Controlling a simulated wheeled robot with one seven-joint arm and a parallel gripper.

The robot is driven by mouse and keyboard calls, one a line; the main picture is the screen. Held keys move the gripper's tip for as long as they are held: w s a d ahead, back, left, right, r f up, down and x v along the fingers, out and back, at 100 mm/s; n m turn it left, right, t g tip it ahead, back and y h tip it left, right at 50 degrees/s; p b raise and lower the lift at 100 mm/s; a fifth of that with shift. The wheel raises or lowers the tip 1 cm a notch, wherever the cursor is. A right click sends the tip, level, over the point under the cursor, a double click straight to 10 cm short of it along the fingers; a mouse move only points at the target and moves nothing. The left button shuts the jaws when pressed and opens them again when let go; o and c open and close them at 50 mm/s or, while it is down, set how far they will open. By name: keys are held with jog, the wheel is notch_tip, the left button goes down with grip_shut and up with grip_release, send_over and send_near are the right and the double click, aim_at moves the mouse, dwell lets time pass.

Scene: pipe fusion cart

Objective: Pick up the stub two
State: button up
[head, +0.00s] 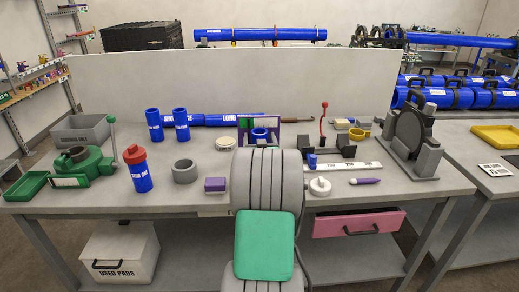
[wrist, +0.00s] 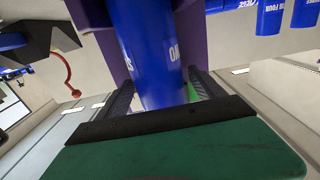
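Stub two, a blue tube with white lettering ending in "WO", fills the upper middle of the wrist view (wrist: 152,45). It stands in a purple holder (wrist: 191,40). In the head view the holder (head: 275,128) is behind my arm, with the blue rim of a tube (head: 260,134) showing in it; the lower part is hidden. My gripper (wrist: 162,78) is open, its two dark fingers on either side of the tube. A narrow gap shows at the right finger; I cannot tell whether the left one touches.
Stub one (head: 140,172) with a red cap, a grey ring (head: 185,171) and a purple block (head: 215,185) stand left of my arm. Two more blue tubes (head: 153,125) stand farther back. A red-knobbed lever (head: 323,118) and grey clamp machine (head: 410,135) are at right.

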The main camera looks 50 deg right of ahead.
grip_shut()
dwell(0.7)
